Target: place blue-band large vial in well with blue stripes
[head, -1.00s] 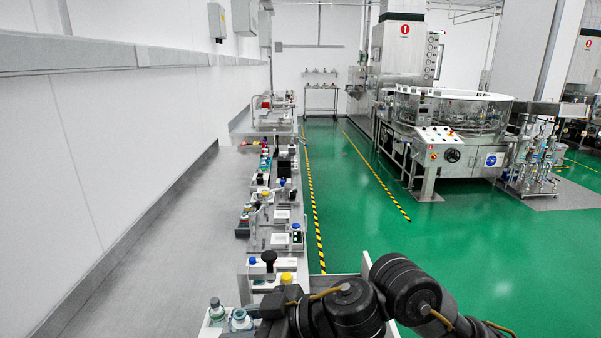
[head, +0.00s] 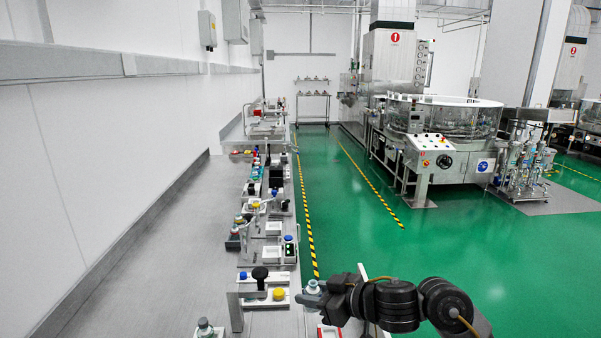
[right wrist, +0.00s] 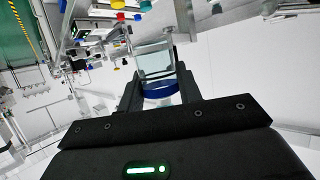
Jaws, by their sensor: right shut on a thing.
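My right gripper (head: 316,296) is shut on a large vial (head: 312,287) in the head view, to the right of the yellow-knobbed station and near the bench's right side. In the right wrist view, the clear glass vial (right wrist: 155,62) stands out beyond the fingers of the gripper (right wrist: 157,88), with a blue band (right wrist: 161,91) between them. I cannot make out a well with blue stripes. My left gripper is not in view.
A black knob (head: 260,274) and a yellow knob (head: 279,294) stand up on white stations left of the gripper. The bench row beyond is crowded with small devices. The green floor (head: 345,220) right of the bench is open.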

